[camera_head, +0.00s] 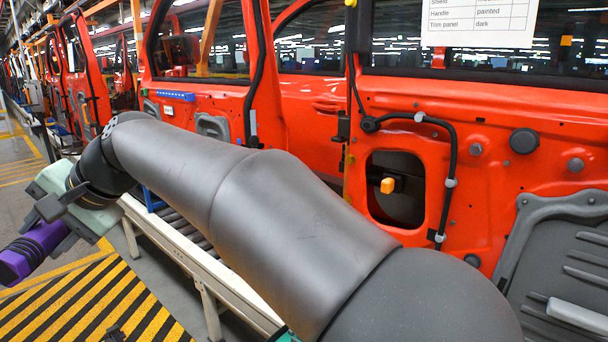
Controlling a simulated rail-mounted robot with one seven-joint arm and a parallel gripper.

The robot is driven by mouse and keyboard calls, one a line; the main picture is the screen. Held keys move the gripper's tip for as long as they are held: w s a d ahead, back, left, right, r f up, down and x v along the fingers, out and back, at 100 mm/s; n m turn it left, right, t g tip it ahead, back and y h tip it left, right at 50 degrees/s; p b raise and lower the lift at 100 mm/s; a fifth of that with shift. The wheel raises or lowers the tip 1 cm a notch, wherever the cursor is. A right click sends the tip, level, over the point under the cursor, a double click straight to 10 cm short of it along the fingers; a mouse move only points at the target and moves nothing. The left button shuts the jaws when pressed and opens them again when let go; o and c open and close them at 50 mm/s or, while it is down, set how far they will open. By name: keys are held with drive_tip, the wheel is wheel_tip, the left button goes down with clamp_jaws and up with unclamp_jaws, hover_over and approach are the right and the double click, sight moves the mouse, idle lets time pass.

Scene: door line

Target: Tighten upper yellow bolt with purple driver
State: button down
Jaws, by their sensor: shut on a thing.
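My gripper (52,222) is at the left, away from the doors, over the floor beside the rail. A small yellow spot (351,3), which may be the upper yellow bolt, shows at the top edge on the front edge of the nearest red door (480,130). A fainter yellowish spot (350,158) shows lower on that edge. The driver is far from both. My arm hides the lower part of the door edge.
A grey trim panel (560,250) is at the lower right. A pale rail (160,240) runs below the doors. Striped floor (100,305) is open at the lower left.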

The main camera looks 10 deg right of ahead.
drive_tip(key=shift+r, duration=0.1)
drive_tip(key=s+a+p, duration=0.1)
drive_tip(key=s+a, duration=0.3)
drive_tip(key=a, duration=0.1)
drive_tip(key=shift+s+a, duration=0.25)
idle(0.6)
idle(1.1)
